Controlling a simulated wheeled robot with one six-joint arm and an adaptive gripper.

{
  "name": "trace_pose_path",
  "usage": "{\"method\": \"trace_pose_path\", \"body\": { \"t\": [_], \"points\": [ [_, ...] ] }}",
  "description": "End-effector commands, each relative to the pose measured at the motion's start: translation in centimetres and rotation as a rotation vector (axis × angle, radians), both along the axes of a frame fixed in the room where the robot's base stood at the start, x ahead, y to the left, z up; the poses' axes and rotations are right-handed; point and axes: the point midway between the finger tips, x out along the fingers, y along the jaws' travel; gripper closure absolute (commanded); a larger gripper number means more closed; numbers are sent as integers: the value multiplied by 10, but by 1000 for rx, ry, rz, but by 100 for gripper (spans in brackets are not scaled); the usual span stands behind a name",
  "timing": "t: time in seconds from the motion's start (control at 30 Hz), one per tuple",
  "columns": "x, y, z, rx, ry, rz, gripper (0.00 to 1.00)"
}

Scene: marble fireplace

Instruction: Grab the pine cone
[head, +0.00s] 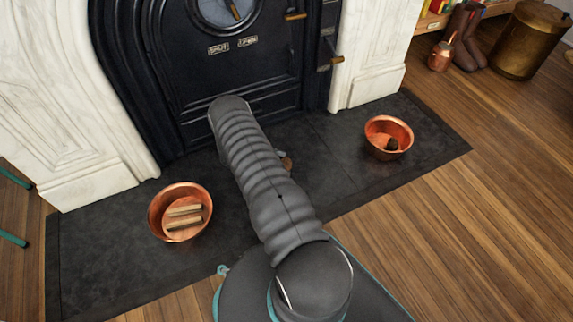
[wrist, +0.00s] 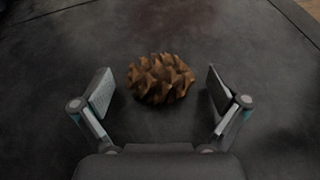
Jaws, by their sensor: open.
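A brown pine cone (wrist: 161,79) lies on the dark hearth slab in the wrist view. My gripper (wrist: 160,88) is open, with one finger to the left of the cone and one to the right. There is a gap on each side, and neither finger touches the cone. In the head view my arm covers most of this spot. Only a small brown bit of the cone (head: 286,163) shows at the arm's right edge, and my gripper is hidden there.
A copper bowl with wooden sticks (head: 161,229) stands left on the dark hearth slab (head: 100,262). Another copper bowl (head: 372,146) with a dark brown object in it stands right. The black stove door (head: 230,80) and white marble surround (head: 375,60) rise behind.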

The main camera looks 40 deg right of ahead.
Motion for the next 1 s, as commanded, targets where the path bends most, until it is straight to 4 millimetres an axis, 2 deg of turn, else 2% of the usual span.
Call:
{"method": "trace_pose_path", "body": {
  "t": [0.07,0.1,0.27,0.3,0.77,0.87,1.0],
  "points": [
    [0,0,0,0,0,0,2],
    [0,0,0,0,0,0,7],
    [0,0,0,0,0,-1,47],
    [0,0,0,0,0,-1,51],
    [0,0,5,0,0,-1,52],
    [1,0,15,0,-2,-1,52],
    [1,0,39,-1,-3,-1,52]
  ]
}}
